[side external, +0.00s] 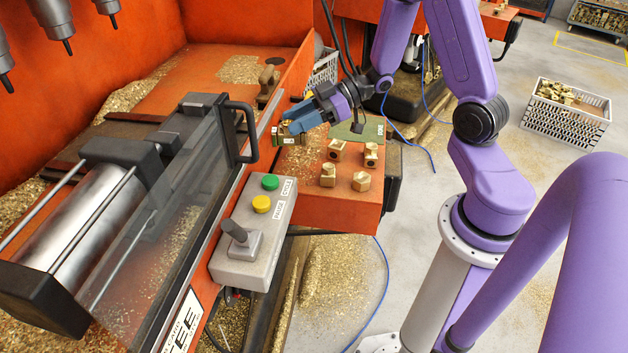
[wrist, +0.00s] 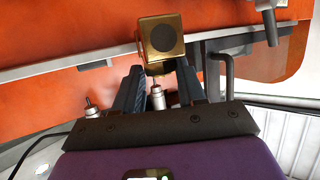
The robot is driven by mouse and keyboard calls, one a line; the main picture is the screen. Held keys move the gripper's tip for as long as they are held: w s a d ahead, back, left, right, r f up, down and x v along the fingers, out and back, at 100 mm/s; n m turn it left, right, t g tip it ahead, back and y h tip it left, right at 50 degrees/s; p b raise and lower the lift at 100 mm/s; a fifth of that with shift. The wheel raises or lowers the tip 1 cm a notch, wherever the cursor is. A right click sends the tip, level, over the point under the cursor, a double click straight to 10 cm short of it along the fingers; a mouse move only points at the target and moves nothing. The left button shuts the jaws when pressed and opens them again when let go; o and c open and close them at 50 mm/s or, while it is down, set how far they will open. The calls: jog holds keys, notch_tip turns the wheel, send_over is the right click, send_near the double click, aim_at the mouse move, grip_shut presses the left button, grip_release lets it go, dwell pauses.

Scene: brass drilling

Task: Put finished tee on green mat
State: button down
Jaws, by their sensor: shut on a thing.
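My gripper (side external: 290,128) has blue fingers and is shut on a brass tee (side external: 287,139), at the left of the orange side table and beside the machine's guard. In the wrist view the tee (wrist: 161,38) sits between the fingertips (wrist: 160,72), with a dark round opening in its square face. The green mat (side external: 371,130) lies at the back of the orange side table, to the right of my gripper. The arm covers part of the mat, and the visible part is bare.
Several brass tees (side external: 361,181) stand on the orange table (side external: 310,212) in front of the mat. A clear guard with a black handle (side external: 246,132) stands left of my gripper. A control box (side external: 250,225) with a joystick and green and yellow buttons is nearer the camera.

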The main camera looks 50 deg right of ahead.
notch_tip(320, 180, up, 2)
jog(key=shift+r, duration=0.15)
jog(key=shift+f, duration=2.7)
notch_tip(320, 180, up, 10)
jog(key=shift+r, duration=0.15)
jog(key=shift+w+d+r, duration=0.1)
jog(key=shift+d+r, duration=0.1)
jog(key=shift+r, duration=0.1)
jog(key=w+d+m+t+h, duration=0.2)
jog(key=w+d, duration=0.1)
jog(key=d, duration=0.5)
jog(key=w+d+m+t+h, duration=0.1)
jog(key=w+d+m+t, duration=0.15)
jog(key=d, duration=0.55)
jog(key=d+m+h, duration=0.3)
jog(key=d+h, duration=0.2)
jog(key=d, duration=1.4)
jog(key=shift+t, duration=0.45)
jog(key=shift+s+a+f, duration=0.1)
jog(key=shift+s+f, duration=0.05)
jog(key=shift+f, duration=3.8)
jog(key=shift+s+a+f, duration=0.1)
jog(key=shift+s+f, duration=0.05)
jog(key=shift+f, duration=3.85)
jog(key=shift+s+a+f, duration=0.1)
jog(key=shift+s+f, duration=0.05)
jog(key=shift+f, duration=3.8)
